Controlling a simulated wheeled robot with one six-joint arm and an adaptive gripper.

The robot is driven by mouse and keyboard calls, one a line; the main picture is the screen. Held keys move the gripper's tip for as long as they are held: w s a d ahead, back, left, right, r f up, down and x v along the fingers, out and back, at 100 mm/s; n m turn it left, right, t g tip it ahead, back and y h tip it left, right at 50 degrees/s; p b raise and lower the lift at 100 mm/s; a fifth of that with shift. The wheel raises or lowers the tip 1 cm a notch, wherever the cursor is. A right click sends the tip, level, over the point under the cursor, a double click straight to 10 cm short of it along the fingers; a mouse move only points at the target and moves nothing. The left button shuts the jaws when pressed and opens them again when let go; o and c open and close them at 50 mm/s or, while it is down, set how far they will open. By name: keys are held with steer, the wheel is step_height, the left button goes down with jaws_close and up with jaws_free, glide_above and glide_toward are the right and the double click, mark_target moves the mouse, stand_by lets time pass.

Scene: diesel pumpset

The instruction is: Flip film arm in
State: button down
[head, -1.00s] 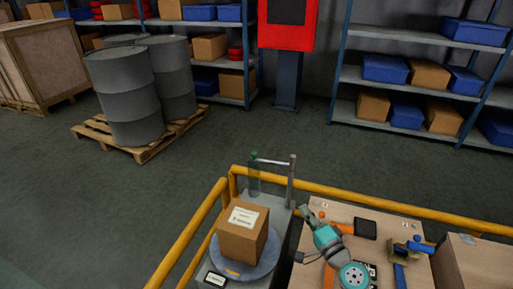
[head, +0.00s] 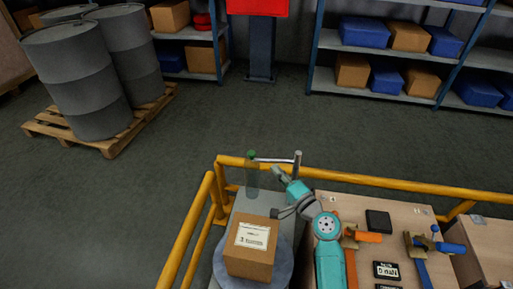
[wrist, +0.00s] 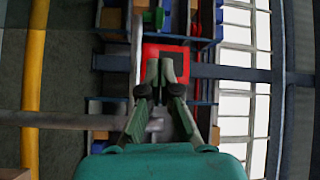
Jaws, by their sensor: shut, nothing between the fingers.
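The film arm (head: 272,160) is a thin pale bar reaching left from the top of a grey post (head: 297,168) to a translucent green film roll (head: 251,175). A labelled carton (head: 250,248) sits on the grey round turntable (head: 222,268) in front. My gripper (head: 277,170) is close to the bar, between roll and post. In the wrist view my gripper (wrist: 165,65) is shut and empty, its fingertips beside the bar (wrist: 137,60). The green roll's end (wrist: 153,17) shows at the top there. I cannot tell whether the fingers touch the bar.
Yellow railing (head: 385,181) runs behind and left of the station. A wooden worktop (head: 345,208) with tools and a black pad (head: 378,221) lies to the right. Drums (head: 85,75) on a pallet and shelves stand beyond open floor.

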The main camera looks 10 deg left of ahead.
steer(key=x, duration=1)
stand_by(0.4)
steer(key=s+n+g+y, duration=0.1)
steer(key=s, duration=0.1)
steer(key=s+d+n+g+y, duration=0.1)
steer(key=s+g, duration=0.1)
steer(key=shift+s+n+y, duration=0.1)
steer(key=shift+n+y, duration=0.2)
steer(key=shift+y, duration=0.1)
step_height(320, 180, up, 10)
glide_above(253, 155)
steer(key=v, duration=0.4)
steer(key=shift+a+r, duration=0.1)
steer(key=shift+r, duration=0.05)
